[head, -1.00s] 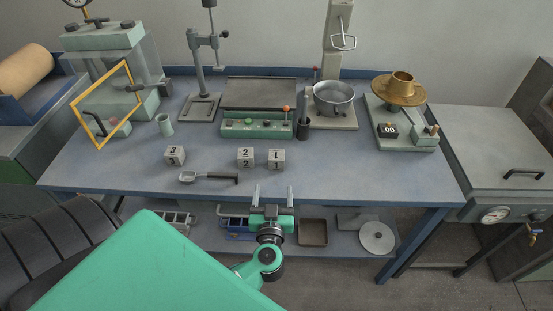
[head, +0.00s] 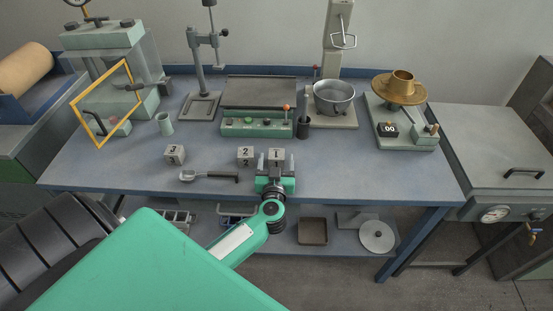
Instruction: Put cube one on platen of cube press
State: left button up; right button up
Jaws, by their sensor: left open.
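Cube one (head: 277,154), a grey block marked 1, stands on the blue bench top near its front edge. My left gripper (head: 276,161) is open, with its fingers close to cube one's left and right sides; I cannot tell whether they touch it. The cube press (head: 104,38) is the pale green machine with a dial at the back left. Its yellow-framed guard (head: 134,82) stands at its front, and the platen behind it is hard to make out. My right gripper is not in view.
Cube two (head: 245,153) stands just left of my left gripper, and cube three (head: 174,154) is farther left. A scoop (head: 208,177) lies in front of them. A small cup (head: 165,124) stands near the press. A green control box (head: 257,125) sits behind the cubes.

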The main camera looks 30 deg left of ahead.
pick_arm(q)
jog(key=shift+c, duration=0.4)
jog(key=c, duration=1.3)
